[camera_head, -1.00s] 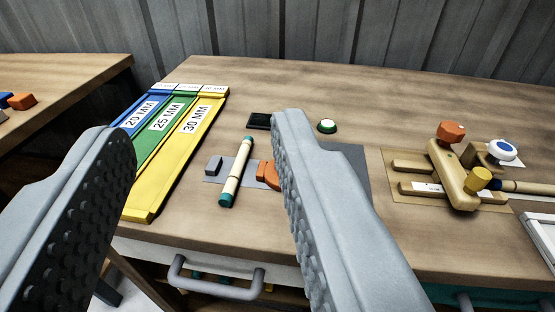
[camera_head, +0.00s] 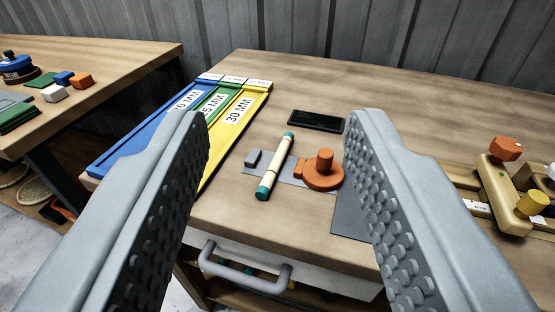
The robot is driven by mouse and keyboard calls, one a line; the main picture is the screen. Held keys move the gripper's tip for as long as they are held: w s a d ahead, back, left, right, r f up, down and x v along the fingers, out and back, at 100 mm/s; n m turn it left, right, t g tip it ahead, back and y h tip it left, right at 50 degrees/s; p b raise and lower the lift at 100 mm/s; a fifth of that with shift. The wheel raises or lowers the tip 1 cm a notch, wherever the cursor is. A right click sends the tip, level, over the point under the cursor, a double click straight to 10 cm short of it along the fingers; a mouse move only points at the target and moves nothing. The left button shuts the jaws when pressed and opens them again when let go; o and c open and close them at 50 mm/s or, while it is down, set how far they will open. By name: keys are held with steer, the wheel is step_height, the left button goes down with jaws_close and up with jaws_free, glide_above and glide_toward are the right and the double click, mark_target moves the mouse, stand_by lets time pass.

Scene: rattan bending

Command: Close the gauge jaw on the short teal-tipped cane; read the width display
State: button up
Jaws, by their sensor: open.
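The short cane (camera_head: 276,166) is pale with teal tips and lies on the table across a grey gauge plate (camera_head: 291,174). A small grey block (camera_head: 252,158), which looks like the fixed jaw, is just left of the cane. The orange gauge jaw with its round base and knob (camera_head: 323,171) is on the right; a narrow gap seems to separate it from the cane. The dark display (camera_head: 316,121) behind them shows no reading I can make out. My gripper (camera_head: 272,118) is open and empty, its fingers either side of the gauge in the picture.
Blue, green and yellow labelled trays (camera_head: 236,117) lie to the left. A wooden fixture with orange and yellow knobs (camera_head: 497,188) stands at the right. A drawer handle (camera_head: 245,270) juts from the table front. Another table (camera_head: 110,62) is at far left.

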steer(key=n+g, duration=1.4)
steer(key=g, duration=0.3)
glide_above(326, 152)
step_height(326, 152, down, 3)
step_height(326, 152, down, 18)
steer(key=shift+r, duration=0.25)
